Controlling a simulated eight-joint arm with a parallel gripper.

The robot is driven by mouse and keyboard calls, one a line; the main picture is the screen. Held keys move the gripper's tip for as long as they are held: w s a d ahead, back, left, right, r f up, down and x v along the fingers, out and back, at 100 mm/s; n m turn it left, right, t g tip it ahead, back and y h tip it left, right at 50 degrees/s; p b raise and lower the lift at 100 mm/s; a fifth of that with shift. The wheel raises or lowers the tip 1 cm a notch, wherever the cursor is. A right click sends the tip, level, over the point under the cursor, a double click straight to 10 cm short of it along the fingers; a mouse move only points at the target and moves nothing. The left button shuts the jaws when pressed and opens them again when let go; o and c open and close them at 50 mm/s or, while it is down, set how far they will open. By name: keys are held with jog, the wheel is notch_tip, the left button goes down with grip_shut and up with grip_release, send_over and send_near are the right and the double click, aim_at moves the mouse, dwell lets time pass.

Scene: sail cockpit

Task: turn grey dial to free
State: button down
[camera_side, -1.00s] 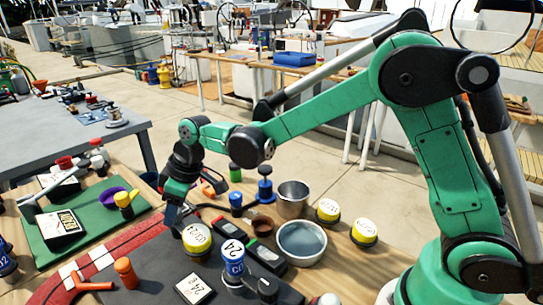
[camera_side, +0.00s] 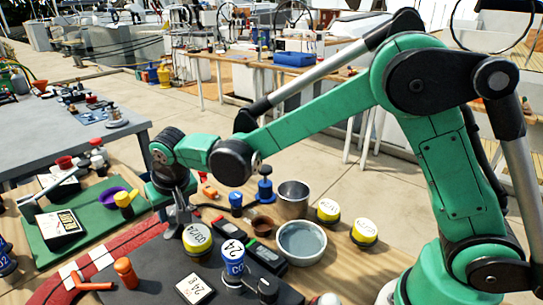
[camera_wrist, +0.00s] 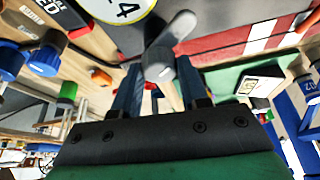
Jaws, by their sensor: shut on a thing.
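The grey dial (camera_wrist: 160,62) shows in the wrist view as a rounded knob with a pale lever-like arm. It stands between the two blue-grey fingers of my gripper (camera_wrist: 160,88), which is shut on it. In the side view my gripper (camera_side: 180,218) reaches down at the left edge of the dark panel (camera_side: 150,270), just behind the yellow-rimmed round piece with a white label (camera_side: 197,238). There the dial is mostly hidden by the gripper. I cannot read a "free" mark in either view.
A blue knob marked 24 (camera_side: 232,258) and a white card (camera_side: 195,288) are on the panel. An orange knob (camera_side: 125,271) stands at its left. A metal bowl (camera_side: 302,242) and a cup (camera_side: 292,199) stand to the right. A green mat (camera_side: 85,232) lies left.

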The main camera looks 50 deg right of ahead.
jog(key=shift+m+h, duration=0.3)
jog(key=shift+m, duration=0.3)
jog(key=shift+c, duration=2.3)
grip_release()
jog(key=v, duration=0.5)
jog(key=shift+s+r, duration=0.1)
jog(key=shift+r, duration=0.2)
